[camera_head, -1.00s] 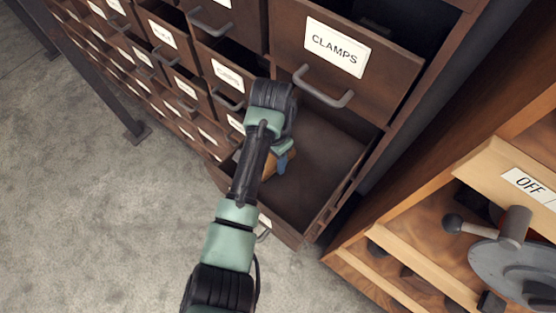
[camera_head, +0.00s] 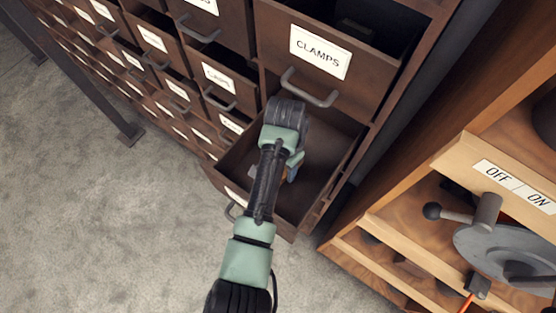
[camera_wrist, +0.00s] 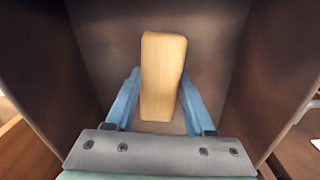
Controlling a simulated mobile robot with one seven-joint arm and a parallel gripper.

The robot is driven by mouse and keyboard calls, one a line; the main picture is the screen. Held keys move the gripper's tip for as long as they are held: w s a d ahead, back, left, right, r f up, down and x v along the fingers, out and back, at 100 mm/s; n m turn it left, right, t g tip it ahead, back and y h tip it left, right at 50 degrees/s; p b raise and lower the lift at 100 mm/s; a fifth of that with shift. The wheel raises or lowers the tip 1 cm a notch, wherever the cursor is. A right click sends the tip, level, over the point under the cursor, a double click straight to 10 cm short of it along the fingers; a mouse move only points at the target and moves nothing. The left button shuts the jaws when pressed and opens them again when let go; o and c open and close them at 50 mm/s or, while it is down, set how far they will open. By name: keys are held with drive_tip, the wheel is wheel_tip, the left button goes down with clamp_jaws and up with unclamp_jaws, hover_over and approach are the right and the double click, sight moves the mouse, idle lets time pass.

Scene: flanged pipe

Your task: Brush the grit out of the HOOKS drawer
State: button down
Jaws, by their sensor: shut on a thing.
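An open drawer (camera_head: 335,150) sits under the CLAMPS drawer; its own label (camera_head: 236,197) is too steeply angled to read. My gripper (camera_head: 293,168) reaches down inside it, with my forearm crossing over its front. In the wrist view, the blue fingers of my gripper (camera_wrist: 160,78) are shut on a pale wooden block, seemingly the brush (camera_wrist: 163,70). The brush lies between the fingers and points toward the drawer floor (camera_wrist: 110,35). Its bristles are hidden beneath the wood. I cannot make out any grit on the dark floor.
The CLAMPS drawer (camera_head: 325,60) stands partly open above, with its handle (camera_head: 310,88) close to my wrist. More labelled drawers (camera_head: 150,45) are on the left. A wooden bench (camera_head: 470,170) with an OFF/ON plate stands on the right. Grey floor (camera_head: 110,230) is clear at left.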

wheel_tip(320, 180, up, 3)
drive_tip(key=p, duration=0.2)
drive_tip(key=shift+p, duration=0.35)
wheel_tip(320, 180, up, 12)
idle(0.7)
idle(0.6)
